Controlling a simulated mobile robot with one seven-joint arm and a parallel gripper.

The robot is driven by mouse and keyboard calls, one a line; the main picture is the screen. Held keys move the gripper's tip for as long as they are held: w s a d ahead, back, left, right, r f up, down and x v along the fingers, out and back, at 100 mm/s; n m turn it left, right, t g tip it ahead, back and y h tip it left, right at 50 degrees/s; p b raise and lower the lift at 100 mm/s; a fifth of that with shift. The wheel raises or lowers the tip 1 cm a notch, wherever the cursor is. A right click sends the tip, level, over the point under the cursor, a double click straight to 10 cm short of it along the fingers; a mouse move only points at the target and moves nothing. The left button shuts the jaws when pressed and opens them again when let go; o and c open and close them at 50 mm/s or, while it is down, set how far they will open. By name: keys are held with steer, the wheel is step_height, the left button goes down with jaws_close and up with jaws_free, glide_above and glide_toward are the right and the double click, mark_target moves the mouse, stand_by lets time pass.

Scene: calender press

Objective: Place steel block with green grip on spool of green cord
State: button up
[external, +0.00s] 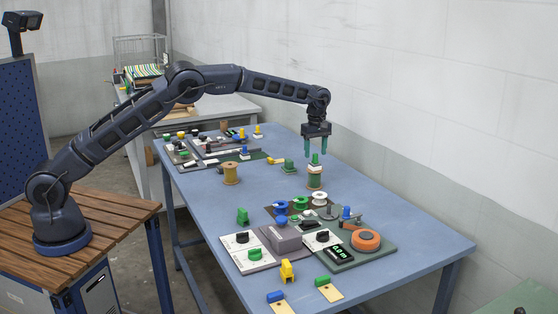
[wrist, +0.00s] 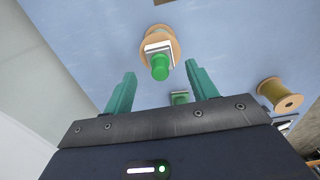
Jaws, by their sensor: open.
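The steel block with green grip (external: 315,161) sits upright on top of the spool of green cord (external: 315,180), near the far side of the blue table. In the wrist view the green grip (wrist: 160,68) points toward the camera, and the spool's wooden flange (wrist: 173,41) shows around the block's steel base. My gripper (external: 316,153) is open, its green fingers pointing down just above the block. In the wrist view my gripper (wrist: 160,70) has empty space between its fingers, apart from the block. The cord is mostly hidden there.
A spool of yellowish cord (external: 231,173) stands to the left. Another green-topped block (external: 289,166) lies close by, beside a yellow-handled piece (external: 275,160). A panel with spools, knobs and an orange disc (external: 366,240) fills the front. Bare table lies to the right.

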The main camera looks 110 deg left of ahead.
mark_target(315, 154)
step_height(315, 154, up, 8)
steer(key=shift+f, duration=0.15)
